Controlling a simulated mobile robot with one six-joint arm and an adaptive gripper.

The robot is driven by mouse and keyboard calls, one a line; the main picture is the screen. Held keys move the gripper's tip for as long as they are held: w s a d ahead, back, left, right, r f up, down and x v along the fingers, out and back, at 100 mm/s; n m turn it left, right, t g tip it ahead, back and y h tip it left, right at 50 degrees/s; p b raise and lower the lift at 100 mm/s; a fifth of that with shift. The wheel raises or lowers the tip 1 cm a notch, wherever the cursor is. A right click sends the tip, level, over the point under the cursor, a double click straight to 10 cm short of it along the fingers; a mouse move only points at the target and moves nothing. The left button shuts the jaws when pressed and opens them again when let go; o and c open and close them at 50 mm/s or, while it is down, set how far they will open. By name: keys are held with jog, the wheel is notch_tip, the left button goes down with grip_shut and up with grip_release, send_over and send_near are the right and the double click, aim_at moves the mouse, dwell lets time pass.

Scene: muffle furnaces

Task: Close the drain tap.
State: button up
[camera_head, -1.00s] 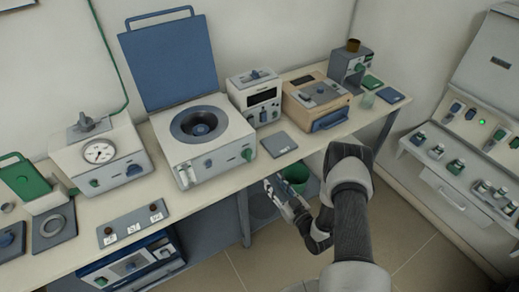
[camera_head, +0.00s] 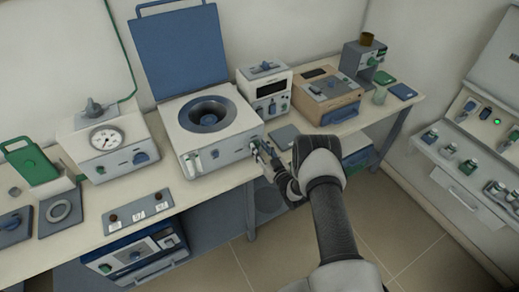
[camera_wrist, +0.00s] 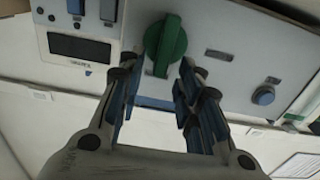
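A green knob (camera_wrist: 165,44) with a raised bar grip sits on the front panel of the grey-white unit with the round blue well (camera_head: 217,150). I cannot read a label that marks it as the drain tap. In the wrist view its bar stands nearly upright, leaning slightly. My gripper (camera_wrist: 155,75) is open, with one finger on each side of the knob's lower end in that view. I see no clear contact. In the head view my gripper (camera_head: 259,150) is at the unit's front right corner and largely hides the knob.
A blue knob (camera_wrist: 263,95) is on the same panel. A white unit with a dark display (camera_head: 266,92) stands close beside it, and a grey pad (camera_head: 284,136) lies on the bench in front. The blue lid (camera_head: 178,50) stands raised behind. The floor before the bench is clear.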

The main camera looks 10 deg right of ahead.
jog(key=shift+w+a, duration=0.2)
jog(key=shift+w, duration=0.25)
jog(key=shift+c, duration=0.2)
grip_shut()
